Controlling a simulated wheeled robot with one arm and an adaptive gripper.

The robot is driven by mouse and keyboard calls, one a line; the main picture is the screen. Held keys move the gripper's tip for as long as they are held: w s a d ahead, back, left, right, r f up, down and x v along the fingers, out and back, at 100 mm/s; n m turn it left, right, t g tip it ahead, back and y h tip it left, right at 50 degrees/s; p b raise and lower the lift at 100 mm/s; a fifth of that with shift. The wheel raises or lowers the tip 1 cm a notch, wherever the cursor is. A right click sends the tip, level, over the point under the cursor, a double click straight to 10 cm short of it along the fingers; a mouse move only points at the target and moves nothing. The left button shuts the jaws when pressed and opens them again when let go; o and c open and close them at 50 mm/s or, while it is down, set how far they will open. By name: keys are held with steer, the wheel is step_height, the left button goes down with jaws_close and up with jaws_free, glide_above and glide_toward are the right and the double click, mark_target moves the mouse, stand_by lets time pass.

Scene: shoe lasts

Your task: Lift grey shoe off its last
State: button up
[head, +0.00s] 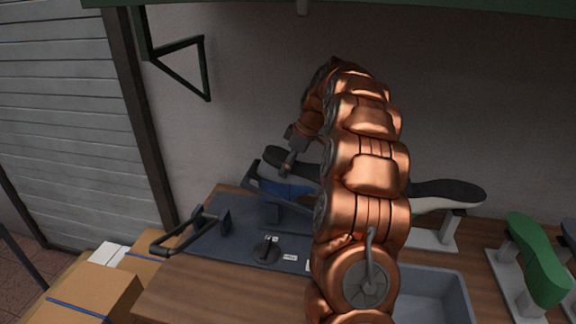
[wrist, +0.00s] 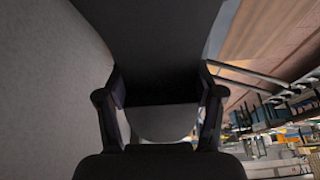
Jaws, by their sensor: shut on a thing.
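A dark grey shoe (head: 273,156) lies sole up at the back left of the bench, partly hidden by my arm. A blue form (head: 272,188) shows beneath it on a dark stand; I cannot tell whether they touch. My gripper (head: 289,166) is at the shoe, shut on it. In the wrist view, dark grey material (wrist: 165,50) fills the space beyond my two fingers (wrist: 160,115), with a rounded lighter grey part (wrist: 163,122) between them.
A dark fixture with a black handle (head: 190,232) and a round knob (head: 267,251) is at left. Another dark-soled shoe (head: 450,192), a green last (head: 537,262) and a grey bin (head: 452,290) are at right. Boxes (head: 82,290) stand at lower left. A wall is close behind.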

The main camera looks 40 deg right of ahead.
steer(key=shift+r+p, duration=0.75)
steer(key=shift+r, duration=3.8)
steer(key=shift+o, duration=0.4)
steer(key=shift+r+p, duration=1.2)
steer(key=shift+r, duration=1.8)
